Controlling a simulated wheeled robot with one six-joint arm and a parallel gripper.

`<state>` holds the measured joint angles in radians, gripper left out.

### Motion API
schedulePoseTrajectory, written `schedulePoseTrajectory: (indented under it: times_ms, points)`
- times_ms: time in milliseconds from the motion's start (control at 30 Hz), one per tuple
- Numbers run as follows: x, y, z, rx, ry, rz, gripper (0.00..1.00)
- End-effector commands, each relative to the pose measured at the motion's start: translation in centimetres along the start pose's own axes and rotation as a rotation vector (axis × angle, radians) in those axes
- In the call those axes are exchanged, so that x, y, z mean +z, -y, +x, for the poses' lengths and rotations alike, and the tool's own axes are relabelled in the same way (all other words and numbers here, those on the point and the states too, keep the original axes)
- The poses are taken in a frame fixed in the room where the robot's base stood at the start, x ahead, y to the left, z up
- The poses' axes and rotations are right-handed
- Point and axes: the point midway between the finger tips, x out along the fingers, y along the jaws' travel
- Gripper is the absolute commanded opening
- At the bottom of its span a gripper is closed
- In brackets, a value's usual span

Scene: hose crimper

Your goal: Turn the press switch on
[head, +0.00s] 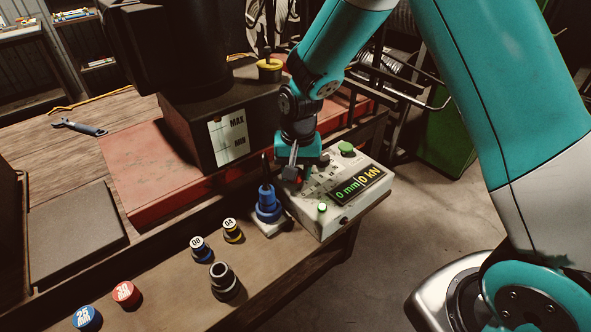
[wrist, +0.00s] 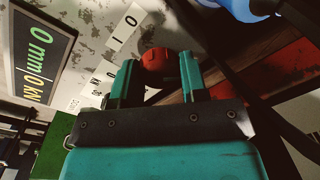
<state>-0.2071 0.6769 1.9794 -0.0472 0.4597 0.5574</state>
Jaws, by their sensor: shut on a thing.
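The control box (head: 318,222) is a worn white unit at the bench's right edge. Its lit display (head: 360,188) reads 0 mm and 0 kN. My gripper (head: 294,175) points down at the far left part of its top panel. In the wrist view, my gripper (wrist: 158,78) has its two teal fingers on either side of a round red switch knob (wrist: 156,59) and is shut on it. White labels (wrist: 122,28) marked I and O lie beside the knob. The knob's pointing direction is hard to tell. In the head view, my gripper mostly hides the knob.
Green buttons (head: 347,148) (head: 322,207) sit on the box. A blue fitting (head: 267,205) stands close to its left. Several small dies, such as the yellow one (head: 232,230), stand on the bench. The black press (head: 205,125) with its MAX/MIN gauge stands behind.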

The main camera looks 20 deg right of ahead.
Motion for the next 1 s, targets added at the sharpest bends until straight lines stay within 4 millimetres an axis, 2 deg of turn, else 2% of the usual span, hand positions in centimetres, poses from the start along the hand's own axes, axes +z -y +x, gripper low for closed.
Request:
schedulePoseTrajectory:
  times_ms: [233, 267, 333, 367, 600, 733, 867, 1000]
  points:
    - [0.0, 0.1, -0.1, -0.003, -0.002, -0.001, 0.16]
    - [0.0, 0.1, -0.1, -0.003, -0.002, -0.001, 0.47]
    - [0.0, 0.1, -0.1, -0.003, -0.001, -0.001, 0.63]
    - [0.0, 0.1, -0.1, -0.003, -0.001, -0.001, 0.65]
    - [0.0, 0.1, -0.1, -0.002, -0.001, -0.001, 0.65]
    - [-0.1, 0.1, -0.8, -0.002, -0.002, -0.001, 0.65]
    - [-0.1, 0.1, -2.9, -0.004, -0.006, -0.001, 0.65]
    - [-0.1, 0.1, -6.4, -0.005, -0.007, -0.001, 0.65]
